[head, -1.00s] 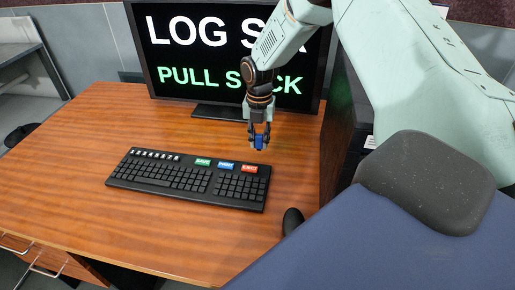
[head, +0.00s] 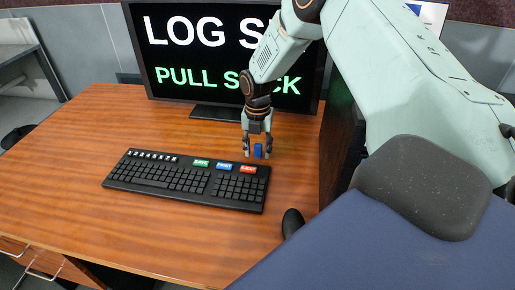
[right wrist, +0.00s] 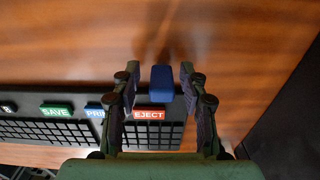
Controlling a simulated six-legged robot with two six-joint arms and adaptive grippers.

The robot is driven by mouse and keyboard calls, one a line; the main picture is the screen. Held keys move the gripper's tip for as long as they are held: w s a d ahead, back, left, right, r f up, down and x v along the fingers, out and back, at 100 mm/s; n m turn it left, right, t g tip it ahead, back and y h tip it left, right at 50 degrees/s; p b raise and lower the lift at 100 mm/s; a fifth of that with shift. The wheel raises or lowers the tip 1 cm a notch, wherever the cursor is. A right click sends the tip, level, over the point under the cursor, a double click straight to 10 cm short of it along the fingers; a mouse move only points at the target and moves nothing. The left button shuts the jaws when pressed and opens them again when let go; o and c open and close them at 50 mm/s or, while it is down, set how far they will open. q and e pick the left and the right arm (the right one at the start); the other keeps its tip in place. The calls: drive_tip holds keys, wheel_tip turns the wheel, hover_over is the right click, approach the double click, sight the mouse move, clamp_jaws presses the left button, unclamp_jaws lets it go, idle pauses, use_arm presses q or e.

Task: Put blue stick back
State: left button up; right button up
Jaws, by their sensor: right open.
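The blue stick (head: 257,151) is a small blue block at the desk just behind the right end of the keyboard. My right gripper (head: 257,153) is open around it, pointing down. In the right wrist view the stick (right wrist: 162,82) shows between the spread fingers (right wrist: 162,98), with a gap on each side. It looks upright on or very near the desk; the exact contact at its base is hard to tell. My left gripper is not in view.
The black keyboard (head: 150,177) has green SAVE, blue PRINT and red EJECT keys. The monitor (head: 180,95) behind reads "PULL" and a partly covered word. A black mouse (head: 292,222) lies at right. The wooden desk (head: 80,135) is clear at left.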

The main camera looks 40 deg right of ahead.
sight(258, 145)
drive_tip(key=shift+s, duration=0.1)
drive_tip(key=shift+r, duration=0.15)
drive_tip(key=shift+r+p, duration=0.25)
drive_tip(key=shift+p, duration=0.05)
wheel_tip(258, 145, up, 11)
drive_tip(key=p, duration=0.2)
drive_tip(key=shift+o, duration=0.5)
drive_tip(key=shift+r, duration=0.15)
drive_tip(key=f, duration=0.2)
drive_tip(key=f+h, duration=0.1)
drive_tip(key=shift+s+a+f+t, duration=0.2)
drive_tip(key=shift+f+t, duration=0.2)
wheel_tip(258, 145, down, 7)
drive_tip(key=shift+d+b, duration=0.15)
drive_tip(key=shift+b, duration=0.9)
drive_tip(key=shift+w+f, duration=0.2)
drive_tip(key=shift+f, duration=0.4)
